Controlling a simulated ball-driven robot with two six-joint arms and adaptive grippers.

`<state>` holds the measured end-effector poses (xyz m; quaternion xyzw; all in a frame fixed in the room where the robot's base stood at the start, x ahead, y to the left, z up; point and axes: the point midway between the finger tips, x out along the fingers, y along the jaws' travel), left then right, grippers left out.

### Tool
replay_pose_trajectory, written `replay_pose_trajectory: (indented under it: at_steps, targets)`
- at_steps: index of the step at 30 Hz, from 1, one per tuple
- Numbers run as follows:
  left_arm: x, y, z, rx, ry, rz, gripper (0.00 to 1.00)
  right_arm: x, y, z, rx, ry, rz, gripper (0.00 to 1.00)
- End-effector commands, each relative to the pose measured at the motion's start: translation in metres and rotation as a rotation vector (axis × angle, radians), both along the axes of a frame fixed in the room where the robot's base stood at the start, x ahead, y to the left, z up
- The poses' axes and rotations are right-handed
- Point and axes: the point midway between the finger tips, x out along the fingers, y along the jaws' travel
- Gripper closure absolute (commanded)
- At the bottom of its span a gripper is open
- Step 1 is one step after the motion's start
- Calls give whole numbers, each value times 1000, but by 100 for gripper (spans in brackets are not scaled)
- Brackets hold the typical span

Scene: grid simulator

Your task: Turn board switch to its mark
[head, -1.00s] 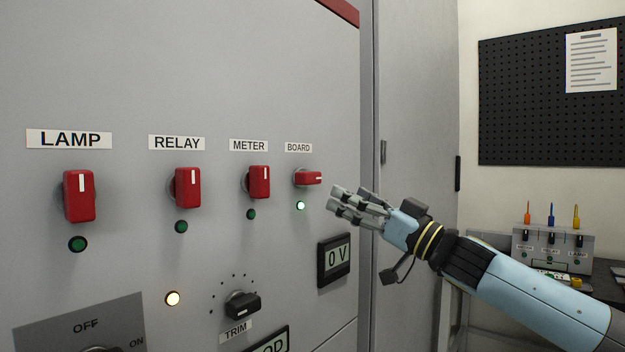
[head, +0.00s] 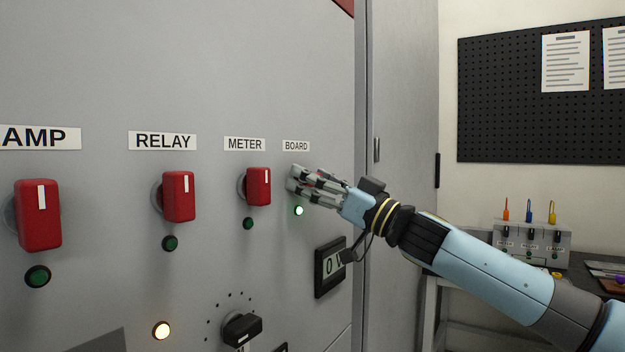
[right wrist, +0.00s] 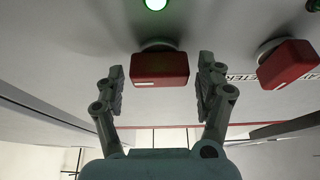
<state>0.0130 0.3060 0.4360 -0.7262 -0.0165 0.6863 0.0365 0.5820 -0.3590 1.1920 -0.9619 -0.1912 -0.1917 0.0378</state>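The red BOARD switch (right wrist: 160,70) sits between the two spread fingers of my right gripper (right wrist: 161,66) in the right wrist view. A gap shows on each side of it, so the gripper is open and around the knob without visible contact. In the head view the right gripper (head: 293,178) covers the switch almost wholly, just below the BOARD label (head: 296,146). My left gripper is not in view.
The red METER switch (head: 258,187) is close to the left of my gripper, with the RELAY switch (head: 178,197) and LAMP switch (head: 38,215) further left. A voltage display (head: 330,267) sits below my wrist. A bench fixture (head: 532,243) stands at right.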

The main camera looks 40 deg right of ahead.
Motion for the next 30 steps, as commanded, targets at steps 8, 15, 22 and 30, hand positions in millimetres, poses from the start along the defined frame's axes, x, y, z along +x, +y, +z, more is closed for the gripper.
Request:
replay_pose_trajectory:
  at_steps: [8, 15, 22, 30]
  targets:
    - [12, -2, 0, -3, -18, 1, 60, 0, 0, 0, 0, 0, 0, 68]
    - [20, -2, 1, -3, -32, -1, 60, 0, 0, 0, -4, -2, -1, 80]
    - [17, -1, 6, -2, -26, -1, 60, 0, 0, 1, -62, -26, -1, 80]
    - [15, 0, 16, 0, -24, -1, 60, 0, 0, 2, -241, -99, 0, 80]
